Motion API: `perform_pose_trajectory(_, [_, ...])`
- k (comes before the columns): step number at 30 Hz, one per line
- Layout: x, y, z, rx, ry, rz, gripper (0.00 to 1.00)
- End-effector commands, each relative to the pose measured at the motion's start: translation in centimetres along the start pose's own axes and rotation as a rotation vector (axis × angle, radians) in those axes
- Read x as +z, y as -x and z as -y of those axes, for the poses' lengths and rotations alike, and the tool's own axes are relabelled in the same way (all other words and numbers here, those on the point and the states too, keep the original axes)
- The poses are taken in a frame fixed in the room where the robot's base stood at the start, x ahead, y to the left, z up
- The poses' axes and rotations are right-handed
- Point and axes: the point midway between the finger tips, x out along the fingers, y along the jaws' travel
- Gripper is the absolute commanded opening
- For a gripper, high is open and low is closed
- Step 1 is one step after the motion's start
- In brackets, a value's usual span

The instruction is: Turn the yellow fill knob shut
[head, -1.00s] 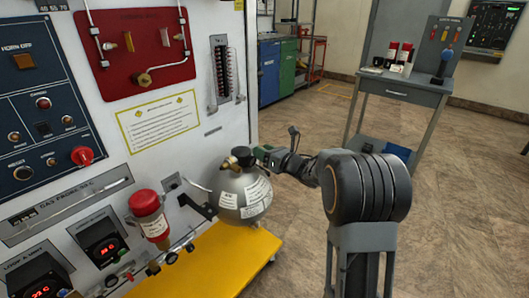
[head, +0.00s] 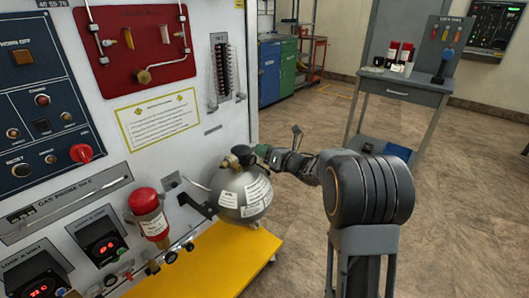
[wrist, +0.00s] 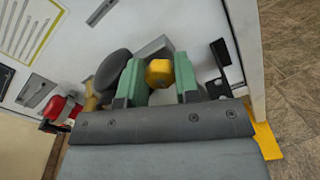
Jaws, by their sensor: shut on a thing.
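The yellow fill knob (wrist: 159,72) shows in the wrist view between the two green fingers of my gripper (wrist: 160,80). The fingers are closed on its sides. In the head view my gripper (head: 262,152) reaches in from the right at the top of the grey metal sphere (head: 240,190). The yellow knob cannot be made out there, as the gripper covers that spot. A dark round knob (head: 240,152) sits on top of the sphere, just left of my gripper; a dark rounded part (wrist: 114,67) is beside the left finger in the wrist view.
The sphere stands by a yellow platform (head: 225,262) in front of the white panel (head: 215,150). A red-capped cylinder (head: 147,212) is on the panel to its left. A grey side table (head: 400,87) stands at the back right. The floor right of the platform is open.

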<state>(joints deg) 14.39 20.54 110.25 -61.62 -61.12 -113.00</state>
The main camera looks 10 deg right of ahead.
Motion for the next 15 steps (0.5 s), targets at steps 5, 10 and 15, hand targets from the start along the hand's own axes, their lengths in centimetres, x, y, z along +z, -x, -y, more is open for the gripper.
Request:
perform_pose_trajectory(5, [-0.01, 0.03, 0.19, -0.003, -0.161, 0.003, 0.06])
perform_pose_trajectory(10, [0.05, 0.04, 0.22, -0.003, -0.323, 0.003, 0.06])
perform_pose_trajectory(15, [0.1, 0.05, 0.24, -0.003, -0.485, 0.003, 0.06])
